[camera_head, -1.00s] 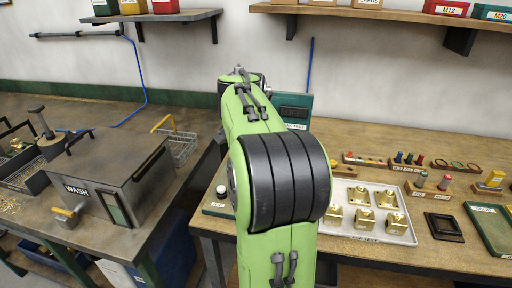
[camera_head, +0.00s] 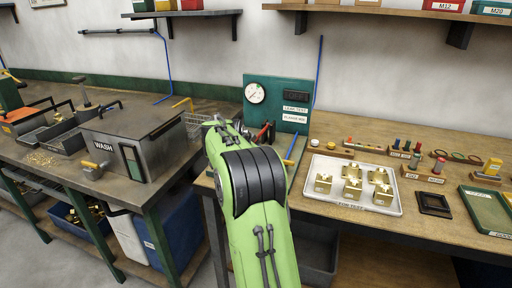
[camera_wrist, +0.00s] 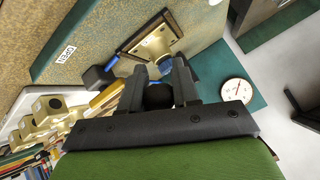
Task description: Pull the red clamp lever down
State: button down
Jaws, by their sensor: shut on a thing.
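The red clamp lever (camera_head: 263,133) shows as a small red and black piece in front of the green leak-test panel (camera_head: 290,88) in the head view. My arm hides much of the fixture there. In the wrist view my gripper (camera_wrist: 160,88) is shut on a dark rounded knob (camera_wrist: 158,96), which looks like the lever's end. The lever's red part does not show in that view, and its angle cannot be told. A brass block (camera_wrist: 155,45) sits on a plate just beyond the fingers.
A gauge (camera_head: 255,93) is on the panel. A white tray (camera_head: 330,199) with several brass blocks stands to its right on the bench. The wash station (camera_head: 115,150) and a wire basket (camera_head: 192,125) are to the left. Wall shelves hang above.

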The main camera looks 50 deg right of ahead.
jog(key=shift+d+f, duration=0.1)
jog(key=shift+f, duration=0.6)
jog(key=c, duration=1.1)
grip_release()
jog(key=shift+d, duration=0.1)
jog(key=shift+o, duration=1.1)
jog(key=shift+w+d, duration=0.1)
jog(key=p+v, duration=0.2)
jog(key=v, duration=1.4)
jog(key=shift+p, duration=0.4)
jog(key=shift+f, duration=0.15)
